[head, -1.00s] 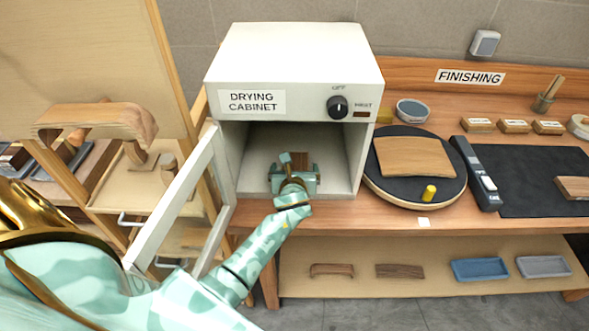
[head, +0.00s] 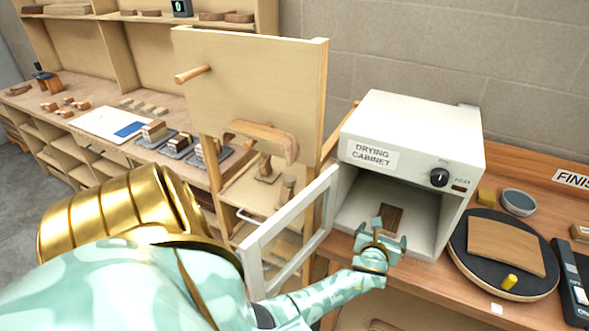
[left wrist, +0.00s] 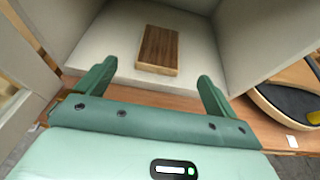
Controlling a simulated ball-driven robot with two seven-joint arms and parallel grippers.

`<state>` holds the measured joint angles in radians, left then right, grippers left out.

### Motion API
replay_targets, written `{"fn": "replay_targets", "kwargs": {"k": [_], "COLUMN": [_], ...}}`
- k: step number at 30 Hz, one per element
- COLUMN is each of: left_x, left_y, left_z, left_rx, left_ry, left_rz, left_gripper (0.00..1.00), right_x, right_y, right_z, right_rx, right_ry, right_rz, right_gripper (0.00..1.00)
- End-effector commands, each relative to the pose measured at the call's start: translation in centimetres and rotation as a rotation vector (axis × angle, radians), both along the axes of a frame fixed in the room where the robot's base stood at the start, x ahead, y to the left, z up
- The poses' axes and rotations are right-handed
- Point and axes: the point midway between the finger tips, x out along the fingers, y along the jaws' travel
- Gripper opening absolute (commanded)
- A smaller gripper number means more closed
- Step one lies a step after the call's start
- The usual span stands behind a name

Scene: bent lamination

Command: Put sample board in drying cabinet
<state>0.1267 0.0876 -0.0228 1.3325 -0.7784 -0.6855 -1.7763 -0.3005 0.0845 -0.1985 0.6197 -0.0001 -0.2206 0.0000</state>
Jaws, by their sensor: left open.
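The drying cabinet (head: 415,125) is a white box with its door (head: 290,235) swung open to the left. The sample board (head: 391,219), a small dark brown block with lighter edges, lies flat on the cabinet floor. It also shows in the left wrist view (left wrist: 158,50), apart from the fingers. My left gripper (head: 382,238) is at the cabinet's front opening, just in front of the board. In the left wrist view its two fingers (left wrist: 155,85) are spread wide with nothing between them. My right gripper is not in view.
A round dark turntable (head: 480,275) with a curved wooden sheet (head: 506,246) and a yellow knob stands right of the cabinet. A wooden panel (head: 255,90) and shelving stand to the left. The open door is close beside my left arm.

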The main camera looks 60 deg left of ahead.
Motion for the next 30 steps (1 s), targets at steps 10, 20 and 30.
{"fn": "replay_targets", "kwargs": {"k": [10,20,30], "left_x": [0.0,-2.7,-9.5], "left_y": [-3.7,-11.4,-13.1], "left_z": [3.7,8.6,-8.0], "left_rx": [-0.386,-1.307,-1.661], "left_ry": [-0.258,-0.570,-0.360], "left_rz": [0.020,0.089,0.526], "left_gripper": [0.94,0.94,0.94], "right_x": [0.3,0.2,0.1], "right_y": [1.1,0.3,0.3], "right_z": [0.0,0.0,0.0], "right_rx": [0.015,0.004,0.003], "right_ry": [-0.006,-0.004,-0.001], "right_rz": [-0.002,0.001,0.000], "right_gripper": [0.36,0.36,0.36]}}
